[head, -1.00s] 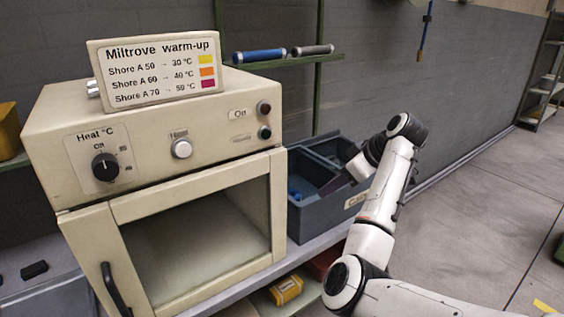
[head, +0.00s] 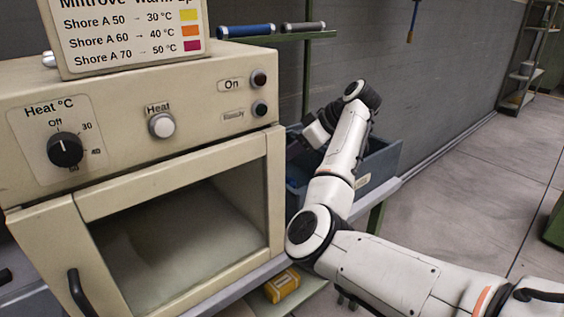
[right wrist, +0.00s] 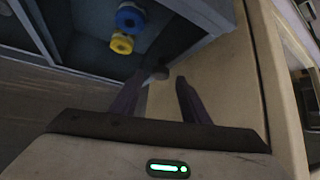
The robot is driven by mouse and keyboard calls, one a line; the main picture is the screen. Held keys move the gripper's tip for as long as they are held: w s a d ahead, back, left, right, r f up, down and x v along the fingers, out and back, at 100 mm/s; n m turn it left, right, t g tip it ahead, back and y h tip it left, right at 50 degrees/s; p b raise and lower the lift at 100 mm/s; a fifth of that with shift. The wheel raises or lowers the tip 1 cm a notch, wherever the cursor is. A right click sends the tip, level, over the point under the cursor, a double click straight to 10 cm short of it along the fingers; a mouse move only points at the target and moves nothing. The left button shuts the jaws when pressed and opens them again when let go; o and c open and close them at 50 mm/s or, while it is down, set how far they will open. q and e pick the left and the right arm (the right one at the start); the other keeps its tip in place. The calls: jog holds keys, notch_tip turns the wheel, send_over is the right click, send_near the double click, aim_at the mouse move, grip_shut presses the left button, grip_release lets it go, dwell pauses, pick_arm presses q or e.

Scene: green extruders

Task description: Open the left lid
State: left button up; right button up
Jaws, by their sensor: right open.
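A grey-blue bin (head: 378,168) stands to the right of the beige oven, partly hidden behind my right arm. In the right wrist view, the bin's wall (right wrist: 205,12) edges a dark interior with a blue part (right wrist: 130,17) and a yellow part (right wrist: 122,43). My right gripper (head: 296,147) is at the bin's left side, close to the oven. My left gripper is not in view.
The beige oven (head: 150,185) fills the left, with a sign (head: 130,35) on top. Its side runs close by my right gripper. A green shelf (head: 285,38) with a blue and a grey roll is above the bin. A yellow box (head: 282,285) lies below.

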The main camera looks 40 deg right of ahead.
jog(key=shift+x, duration=0.9)
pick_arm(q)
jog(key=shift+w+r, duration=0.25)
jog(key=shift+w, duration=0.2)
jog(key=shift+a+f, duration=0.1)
pick_arm(e)
jog(key=shift+c, duration=0.3)
grip_shut()
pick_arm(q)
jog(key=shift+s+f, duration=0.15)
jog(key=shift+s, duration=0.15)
pick_arm(e)
jog(key=shift+d, duration=0.15)
